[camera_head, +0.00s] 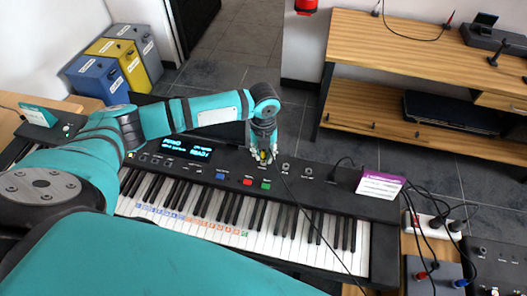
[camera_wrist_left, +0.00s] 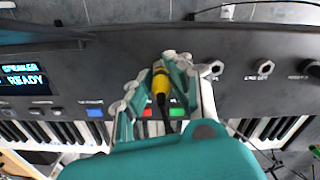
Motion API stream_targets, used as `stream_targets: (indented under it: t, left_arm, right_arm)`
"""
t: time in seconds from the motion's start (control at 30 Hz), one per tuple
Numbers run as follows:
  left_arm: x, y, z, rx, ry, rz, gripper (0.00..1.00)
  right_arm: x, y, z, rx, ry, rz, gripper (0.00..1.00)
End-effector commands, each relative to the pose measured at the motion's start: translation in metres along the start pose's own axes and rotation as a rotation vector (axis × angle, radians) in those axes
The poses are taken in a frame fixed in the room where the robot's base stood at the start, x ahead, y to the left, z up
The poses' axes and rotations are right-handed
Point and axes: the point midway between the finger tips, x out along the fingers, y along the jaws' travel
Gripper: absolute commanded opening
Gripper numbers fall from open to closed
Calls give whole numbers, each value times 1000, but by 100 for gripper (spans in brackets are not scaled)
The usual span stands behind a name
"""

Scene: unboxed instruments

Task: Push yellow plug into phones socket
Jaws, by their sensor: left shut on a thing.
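My left gripper (camera_head: 263,155) is over the back panel of the black keyboard (camera_head: 325,193), shut on the yellow plug (camera_wrist_left: 160,84). The plug also shows between the fingers in the head view (camera_head: 264,151), and its dark cable trails towards the keys. The plug's tip is hidden, so I cannot tell whether it touches a socket. Just right of the fingers is a round socket (camera_wrist_left: 213,69); its label is not readable, so I cannot tell which socket is the phones one. Further right is another socket (camera_wrist_left: 263,67) with a small label. My right gripper is not in view.
A black plug with a cable (camera_head: 343,162) sits at the panel's right part. Blue, red and green buttons (camera_head: 248,181) lie just in front of the gripper. A purple and white card (camera_head: 380,184) stands at the keyboard's right end. A lit display (camera_head: 187,147) is at left.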

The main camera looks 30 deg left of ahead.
Motion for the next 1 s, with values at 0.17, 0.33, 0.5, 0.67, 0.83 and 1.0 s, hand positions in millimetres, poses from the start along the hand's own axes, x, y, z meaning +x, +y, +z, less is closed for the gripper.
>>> stream_targets:
  t: [0.17,0.33,0.5,0.67,0.83,1.0]
  left_arm:
    - [4,0,0,0,0,0,0]
    - [7,0,0,0,0,0,0]
    - [10,0,0,0,0,1,0]
    - [13,0,0,0,0,0,0]
    - [14,0,0,0,1,1,0]
    - [15,0,-1,0,2,2,26]
  right_arm:
    - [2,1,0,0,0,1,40]
    - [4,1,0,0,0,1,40]
    - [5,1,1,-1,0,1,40]
    - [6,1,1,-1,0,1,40]
    - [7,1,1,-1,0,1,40]
    - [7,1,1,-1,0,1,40]
